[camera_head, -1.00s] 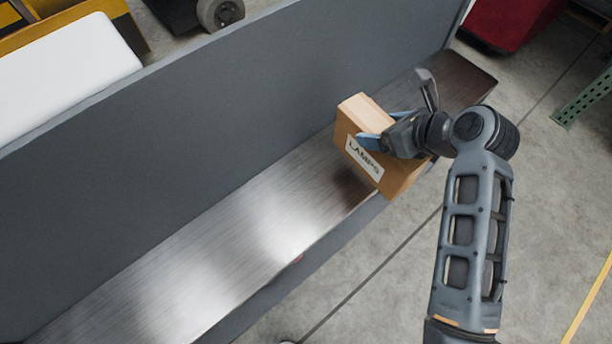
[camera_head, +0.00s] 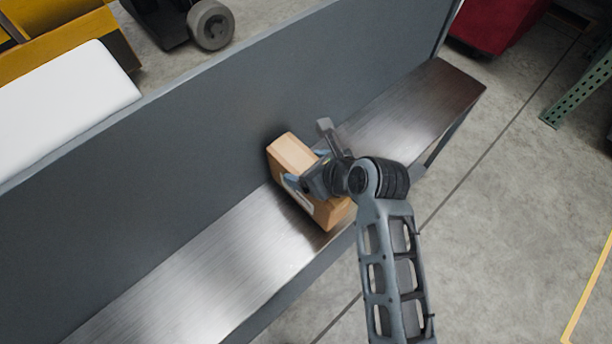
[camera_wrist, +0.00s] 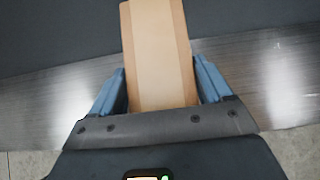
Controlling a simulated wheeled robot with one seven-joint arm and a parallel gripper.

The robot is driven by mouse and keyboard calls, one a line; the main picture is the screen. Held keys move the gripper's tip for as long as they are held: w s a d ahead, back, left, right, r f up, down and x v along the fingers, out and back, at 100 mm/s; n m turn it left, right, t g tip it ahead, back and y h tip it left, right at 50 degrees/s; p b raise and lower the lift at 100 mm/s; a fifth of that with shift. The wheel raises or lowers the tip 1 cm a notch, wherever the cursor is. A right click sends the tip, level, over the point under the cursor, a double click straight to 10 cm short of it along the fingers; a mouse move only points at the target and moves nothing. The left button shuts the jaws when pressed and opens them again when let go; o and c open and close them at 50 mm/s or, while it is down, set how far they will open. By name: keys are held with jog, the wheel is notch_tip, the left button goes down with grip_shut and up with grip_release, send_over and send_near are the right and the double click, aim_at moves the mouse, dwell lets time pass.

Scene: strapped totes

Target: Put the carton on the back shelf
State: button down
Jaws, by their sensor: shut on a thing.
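The tan cardboard carton (camera_head: 293,155) is over the metal back shelf (camera_head: 215,250), close to the grey upright panel behind it. My gripper (camera_head: 308,182) is shut on the carton, with a blue finger on its labelled side; the label is mostly hidden. In the wrist view the carton (camera_wrist: 157,55) stands between the two blue fingers of my gripper (camera_wrist: 162,88), with the shelf (camera_wrist: 250,70) on both sides. I cannot tell whether the carton's bottom touches the shelf.
The grey panel (camera_head: 120,180) runs along the shelf's far side. The shelf is bare to the left and right of the carton. Beyond the panel are a white block (camera_head: 65,95) and a dark wheel (camera_head: 211,24). A red bin (camera_head: 497,22) and green rack post (camera_head: 578,92) stand at the upper right.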

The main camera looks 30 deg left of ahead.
jog(key=shift+s+a+f, duration=0.2)
jog(key=shift+s, duration=0.05)
jog(key=shift+f, duration=1.9)
grip_release()
jog(key=shift+f, duration=0.1)
jog(key=shift+d, duration=0.1)
jog(key=v, duration=1.2)
jog(key=shift+p, duration=0.3)
